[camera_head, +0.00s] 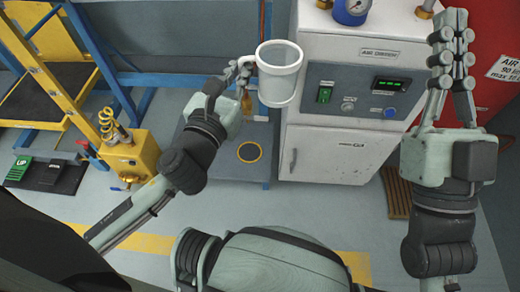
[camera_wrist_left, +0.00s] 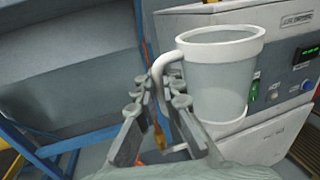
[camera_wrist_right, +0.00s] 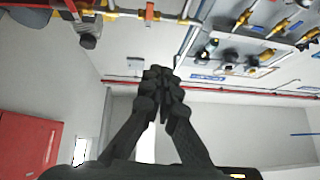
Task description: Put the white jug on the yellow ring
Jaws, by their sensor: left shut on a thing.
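The white jug (camera_head: 279,80) is upright, with its handle toward the left. My left gripper (camera_head: 243,70) is shut on the jug's handle and holds it up in front of the air dryer. In the left wrist view the jug (camera_wrist_left: 222,85) stands just beyond the fingertips (camera_wrist_left: 160,95), and the handle passes between them. The yellow ring (camera_head: 249,152) is a thin circle around a dark disc on the low grey surface, below and a little left of the jug in the head view. My right gripper (camera_head: 453,50) is raised at the right, pointing up, shut and empty; its fingertips meet in the right wrist view (camera_wrist_right: 160,85).
The white air dryer cabinet (camera_head: 325,155) stands right of the ring, with a blue gauge (camera_head: 352,10) on top. A yellow block with a coiled hose (camera_head: 130,158) and a yellow frame stand at left. A wooden slatted piece (camera_head: 396,195) lies right of the cabinet.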

